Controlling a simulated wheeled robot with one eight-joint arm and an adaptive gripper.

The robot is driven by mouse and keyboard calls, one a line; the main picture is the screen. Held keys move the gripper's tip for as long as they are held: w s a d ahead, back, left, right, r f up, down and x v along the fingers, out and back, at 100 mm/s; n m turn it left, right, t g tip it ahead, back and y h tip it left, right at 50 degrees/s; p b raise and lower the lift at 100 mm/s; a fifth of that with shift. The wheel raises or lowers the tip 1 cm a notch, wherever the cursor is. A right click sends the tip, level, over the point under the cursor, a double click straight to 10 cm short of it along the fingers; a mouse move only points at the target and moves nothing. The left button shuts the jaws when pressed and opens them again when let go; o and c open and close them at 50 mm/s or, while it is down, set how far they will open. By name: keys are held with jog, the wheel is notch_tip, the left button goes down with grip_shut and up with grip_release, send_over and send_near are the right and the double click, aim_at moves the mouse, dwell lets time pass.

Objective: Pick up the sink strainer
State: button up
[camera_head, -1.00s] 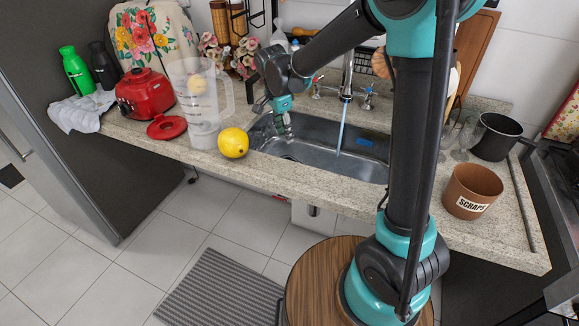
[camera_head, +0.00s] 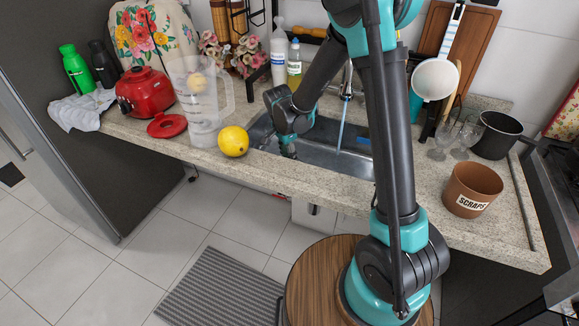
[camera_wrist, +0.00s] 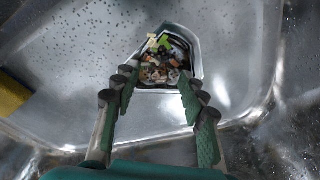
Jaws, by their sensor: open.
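The sink strainer (camera_wrist: 166,64) shows in the wrist view, set in the sink floor. It has a light metal rim and holds small bits of food scraps in green, orange, white and brown. My gripper (camera_wrist: 158,100) is open, with one finger on each side below the strainer in the picture and nothing between them. In the head view my gripper (camera_head: 288,150) is low in the left part of the sink (camera_head: 345,161), and the strainer is hidden there.
Water runs from the faucet (camera_head: 346,92) into the sink. A blue sponge (camera_head: 363,137) lies at its right. A brown scraps pot (camera_head: 472,190) stands on the right counter.

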jog(key=shift+f, duration=0.1)
jog(key=shift+c, duration=0.3)
grip_shut()
